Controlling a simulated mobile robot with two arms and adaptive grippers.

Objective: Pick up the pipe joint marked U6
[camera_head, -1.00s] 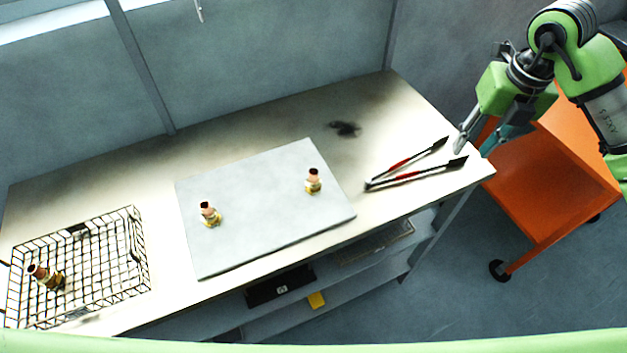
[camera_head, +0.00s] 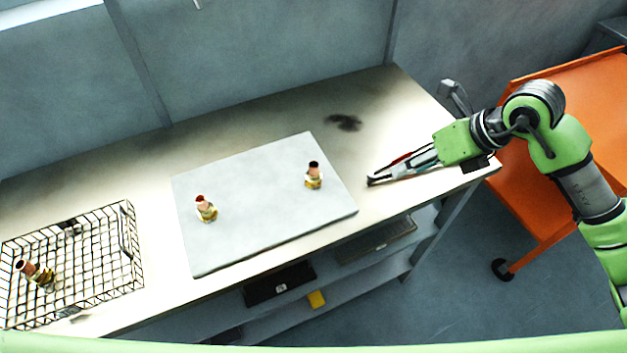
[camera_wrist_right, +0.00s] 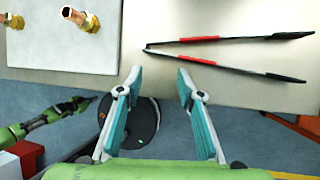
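Two brass-and-copper pipe joints stand on the grey board (camera_head: 255,235), one on its left part (camera_head: 206,209) and one near its right edge (camera_head: 313,176). A third pipe joint (camera_head: 38,273) leans in the wire basket (camera_head: 127,210). No U6 marking is legible on any. My right gripper (camera_head: 412,162) is over the tongs, right of the board. In the right wrist view it (camera_wrist_right: 160,75) is open and empty, with two pipe joints at the upper left, the nearer one clearer (camera_wrist_right: 82,18). My left arm shows small there; its gripper (camera_wrist_right: 78,104) is unclear.
Black tongs with red grips (camera_wrist_right: 200,39) lie on the table (camera_head: 330,110) beneath my right gripper. A dark stain (camera_head: 343,123) marks the tabletop behind the board. An orange cart (camera_head: 520,190) stands right of the table. The shelf below holds dark boxes (camera_head: 280,284).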

